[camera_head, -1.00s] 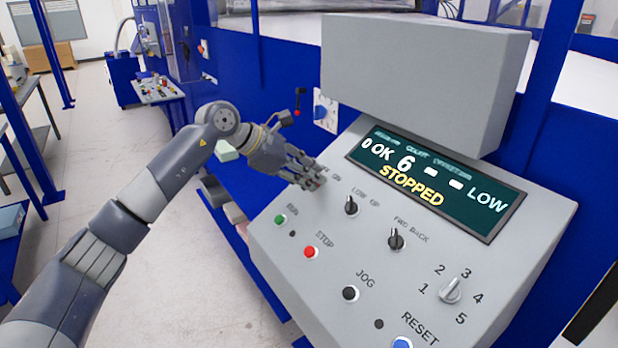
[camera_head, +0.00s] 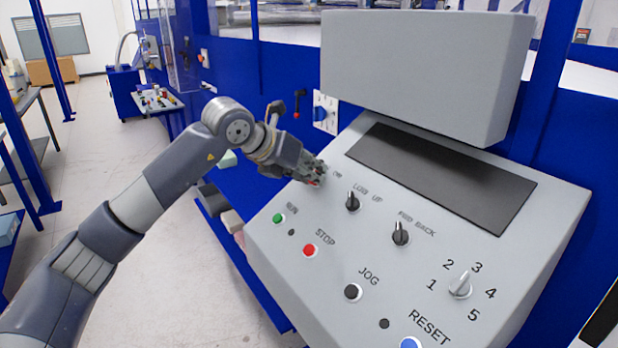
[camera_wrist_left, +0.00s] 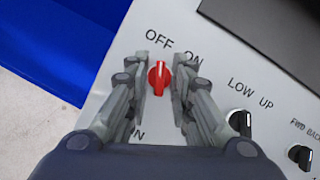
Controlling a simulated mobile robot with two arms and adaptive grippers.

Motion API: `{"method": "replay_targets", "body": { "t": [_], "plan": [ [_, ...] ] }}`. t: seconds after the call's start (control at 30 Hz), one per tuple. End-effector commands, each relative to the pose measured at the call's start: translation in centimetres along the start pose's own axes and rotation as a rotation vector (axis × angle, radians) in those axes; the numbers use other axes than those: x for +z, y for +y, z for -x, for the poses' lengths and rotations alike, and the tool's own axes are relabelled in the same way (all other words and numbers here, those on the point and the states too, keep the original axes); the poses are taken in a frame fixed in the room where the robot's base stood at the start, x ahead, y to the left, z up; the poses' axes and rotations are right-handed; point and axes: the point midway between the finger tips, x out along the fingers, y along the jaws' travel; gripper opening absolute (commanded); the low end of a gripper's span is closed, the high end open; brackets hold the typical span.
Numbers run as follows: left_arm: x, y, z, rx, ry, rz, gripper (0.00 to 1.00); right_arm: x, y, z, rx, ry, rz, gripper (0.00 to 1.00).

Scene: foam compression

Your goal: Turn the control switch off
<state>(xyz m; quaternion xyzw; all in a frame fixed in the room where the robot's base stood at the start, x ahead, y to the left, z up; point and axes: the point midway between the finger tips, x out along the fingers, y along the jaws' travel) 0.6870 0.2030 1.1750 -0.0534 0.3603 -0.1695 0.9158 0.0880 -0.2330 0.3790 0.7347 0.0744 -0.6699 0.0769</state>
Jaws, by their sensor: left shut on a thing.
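The control switch (camera_wrist_left: 159,78) is a small red knob on the grey panel, seen in the left wrist view. Its ridge points up toward the OFF label, with ON to the right. My left gripper (camera_wrist_left: 165,70) has one finger on each side of the knob and is shut on it. In the head view my left gripper (camera_head: 316,178) is at the panel's upper left and mostly hides the switch. The panel's display (camera_head: 440,178) is dark. My right gripper is not in view.
The sloped panel (camera_head: 300,275) also carries a LOW/UP knob (camera_head: 352,201), a FWD/BACK knob (camera_head: 400,233), a numbered dial (camera_head: 460,285), a green button (camera_head: 278,218), a red STOP button (camera_head: 310,250) and a black JOG button (camera_head: 353,292). A grey box (camera_head: 425,75) overhangs the display.

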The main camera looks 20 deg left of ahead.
Motion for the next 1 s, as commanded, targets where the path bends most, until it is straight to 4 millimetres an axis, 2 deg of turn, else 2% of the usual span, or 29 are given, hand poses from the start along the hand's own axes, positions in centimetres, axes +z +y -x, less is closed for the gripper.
{"method": "replay_targets", "body": {
  "t": [0.4, 1.0],
  "plan": [
    [0.2, -0.1, 0.1, 0.076, -0.005, 0.216, 0.0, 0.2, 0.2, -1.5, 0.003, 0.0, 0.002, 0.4],
    [0.2, 0.0, 0.1, 0.094, -0.005, 0.261, 0.0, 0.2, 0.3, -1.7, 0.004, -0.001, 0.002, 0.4]
  ]
}}
